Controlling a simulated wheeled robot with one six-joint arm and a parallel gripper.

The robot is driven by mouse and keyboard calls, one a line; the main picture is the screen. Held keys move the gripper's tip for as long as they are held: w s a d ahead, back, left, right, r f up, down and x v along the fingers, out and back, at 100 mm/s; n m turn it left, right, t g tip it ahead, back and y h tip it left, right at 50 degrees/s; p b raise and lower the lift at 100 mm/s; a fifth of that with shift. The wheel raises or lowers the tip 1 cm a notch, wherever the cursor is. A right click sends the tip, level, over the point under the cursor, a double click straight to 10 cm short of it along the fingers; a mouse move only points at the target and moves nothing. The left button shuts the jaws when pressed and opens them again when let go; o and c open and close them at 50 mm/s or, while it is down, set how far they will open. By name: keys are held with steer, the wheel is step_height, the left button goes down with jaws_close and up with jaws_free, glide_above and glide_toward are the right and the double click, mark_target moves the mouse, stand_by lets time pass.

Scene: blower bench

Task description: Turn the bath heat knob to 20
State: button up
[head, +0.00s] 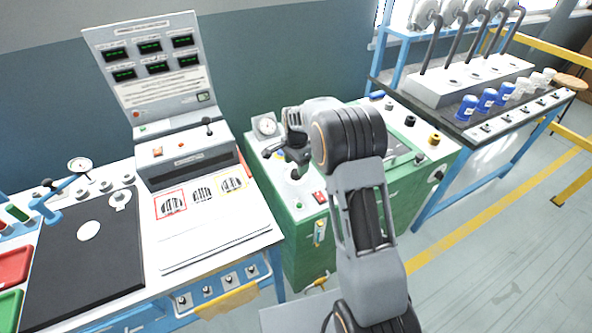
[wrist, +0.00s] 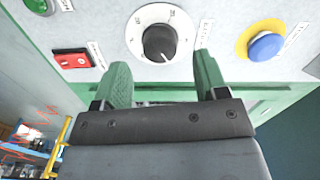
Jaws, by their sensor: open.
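The wrist view shows a black knob (wrist: 160,42) on a round white dial with marks around its rim, set in a pale panel. My gripper (wrist: 163,82) is open, with one green finger on each side below the dial. The knob lies just beyond the fingertips, between their lines, and the fingers appear apart from it. I cannot read the dial numbers or the label beside it. In the head view my gripper (head: 296,168) is over the left part of the green cabinet (head: 310,245), and my arm hides much of the panel top.
In the wrist view a red switch (wrist: 73,60) and a green button (wrist: 40,5) are left of the dial, and a blue button on a yellow ring (wrist: 264,46) is right. In the head view, a pressure gauge (head: 266,126) stands at the cabinet's back left.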

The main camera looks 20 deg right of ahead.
mark_target(296, 172)
steer(key=shift+f, duration=1.8)
steer(key=shift+c, duration=0.4)
steer(key=c, duration=0.8)
steer(key=shift+c, duration=0.2)
steer(key=shift+n, duration=0.3)
